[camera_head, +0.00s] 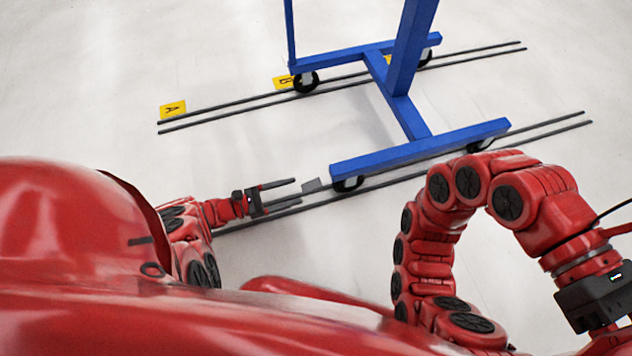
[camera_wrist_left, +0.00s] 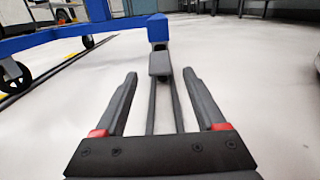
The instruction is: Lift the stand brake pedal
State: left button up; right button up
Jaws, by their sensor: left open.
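The stand is a blue wheeled frame (camera_head: 418,150) on black casters. Its brake pedal is a small grey plate (camera_head: 312,185) at the near left corner, beside the caster. The grey pedal also shows in the left wrist view (camera_wrist_left: 159,63), in front of the blue frame end (camera_wrist_left: 157,28). My left gripper (camera_head: 296,191) is open and low by the floor. Its fingers point at the pedal, which appears just beyond and between the fingertips (camera_wrist_left: 160,74). Nothing is held. My right gripper's black body (camera_head: 597,297) is at the right edge; its fingers cannot be seen.
Pairs of dark rails (camera_head: 230,110) run along the floor under the stand, and the near pair passes under my left gripper. Yellow floor markers (camera_head: 173,110) lie by the far rails.

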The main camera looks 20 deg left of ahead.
pick_arm(q)
jog(key=b+x, duration=0.1)
jog(key=x, duration=0.7)
grip_shut()
